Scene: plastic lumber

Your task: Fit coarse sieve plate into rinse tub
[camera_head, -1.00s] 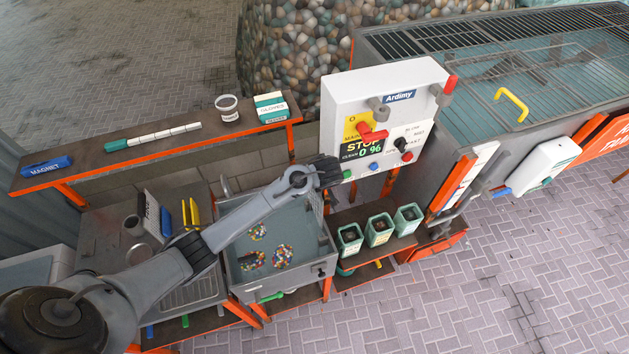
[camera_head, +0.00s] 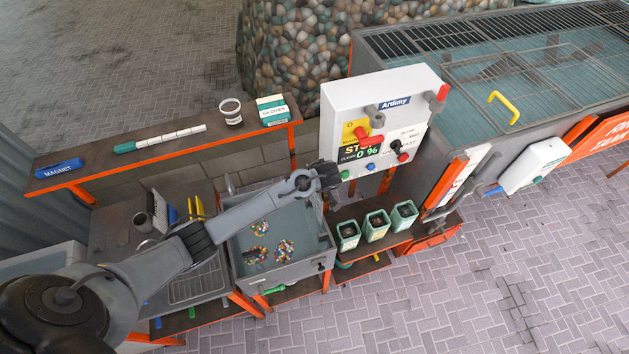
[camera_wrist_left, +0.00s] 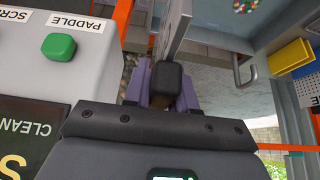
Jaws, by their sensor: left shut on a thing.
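My left gripper (camera_head: 328,176) is beside the control box, above the right edge of the rinse tub. In the left wrist view its purple fingers (camera_wrist_left: 163,88) are shut on a dark block-shaped grip. A thin grey plate (camera_wrist_left: 176,28), seen nearly edge-on, extends from this grip and is likely the coarse sieve plate. Its holes cannot be made out. The rinse tub (camera_head: 326,254) is a grey basin holding water and several patches of coloured pellets. My left forearm crosses above it and hides part of its back. My right gripper is out of view.
The white control box (camera_head: 335,108) stands close behind my left gripper. Several green bins (camera_head: 376,226) stand right of the tub. Yellow (camera_wrist_left: 290,57) and blue (camera_wrist_left: 308,87) plates stand left of the tub. A shelf (camera_head: 90,180) with small items runs behind.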

